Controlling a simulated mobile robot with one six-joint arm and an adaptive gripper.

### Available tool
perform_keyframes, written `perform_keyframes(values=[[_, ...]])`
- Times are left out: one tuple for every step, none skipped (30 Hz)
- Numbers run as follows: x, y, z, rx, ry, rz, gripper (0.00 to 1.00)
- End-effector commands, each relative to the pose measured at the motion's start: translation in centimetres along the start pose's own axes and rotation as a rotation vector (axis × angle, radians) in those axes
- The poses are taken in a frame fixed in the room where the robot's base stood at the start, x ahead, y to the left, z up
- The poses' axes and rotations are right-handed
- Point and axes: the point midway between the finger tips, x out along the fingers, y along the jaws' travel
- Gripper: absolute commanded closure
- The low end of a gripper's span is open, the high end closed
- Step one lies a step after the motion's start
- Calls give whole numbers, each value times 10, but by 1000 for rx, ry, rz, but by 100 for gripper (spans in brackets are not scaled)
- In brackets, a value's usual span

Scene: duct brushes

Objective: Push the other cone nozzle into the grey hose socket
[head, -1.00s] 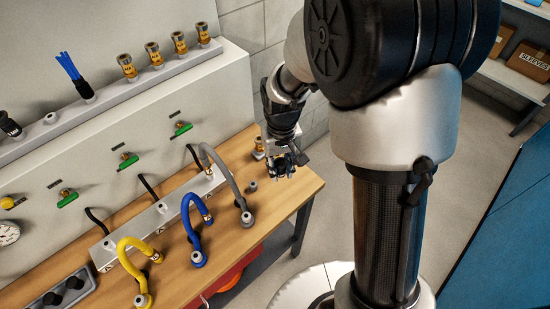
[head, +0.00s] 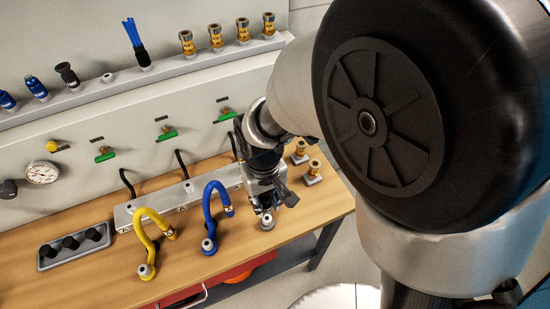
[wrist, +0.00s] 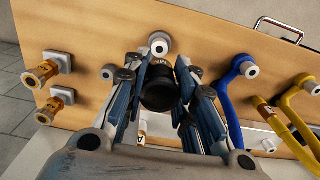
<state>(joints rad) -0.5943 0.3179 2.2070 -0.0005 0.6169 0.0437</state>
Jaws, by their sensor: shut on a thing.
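My gripper (wrist: 158,98) is shut on a black round part, which looks like the cone nozzle (wrist: 160,92). In the head view the gripper (head: 264,207) is low over the bench, right of the blue hose. The grey hose socket (head: 267,222) stands just below the fingertips. In the wrist view the socket (wrist: 158,43) shows past the far edge of the held part; I cannot tell whether they touch. The grey hose itself is mostly hidden behind the gripper. Another black nozzle (head: 66,73) stands on the wall rack.
The blue hose (head: 215,205) and its socket are close left of the gripper, with the yellow hose (head: 147,225) farther left. Brass fittings (head: 313,168) stand at the bench's right end. A dark tray (head: 75,247) lies at the left. The rack has an empty post (head: 107,78).

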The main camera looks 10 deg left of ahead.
Motion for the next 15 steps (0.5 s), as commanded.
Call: perform_keyframes(values=[[0, 0, 0, 0, 0, 0, 100], [0, 0, 0, 0, 0, 0, 100], [0, 0, 0, 1, 0, 0, 100], [0, 0, 0, 1, 0, 0, 100], [1, 0, 0, 1, 0, 0, 100], [2, 0, 0, 1, 0, 0, 100], [3, 0, 0, 1, 0, 0, 100], [4, 0, 0, 1, 0, 0, 100], [6, 0, 0, 1, 0, 0, 100], [8, 0, 0, 1, 0, 0, 100], [10, 0, 0, 1, 0, 0, 100], [12, 0, 0, 1, 0, 0, 100], [15, 0, 0, 1, -1, 0, 100], [17, 0, 0, 1, -1, 0, 100], [21, 0, 0, 1, -1, 0, 100]])
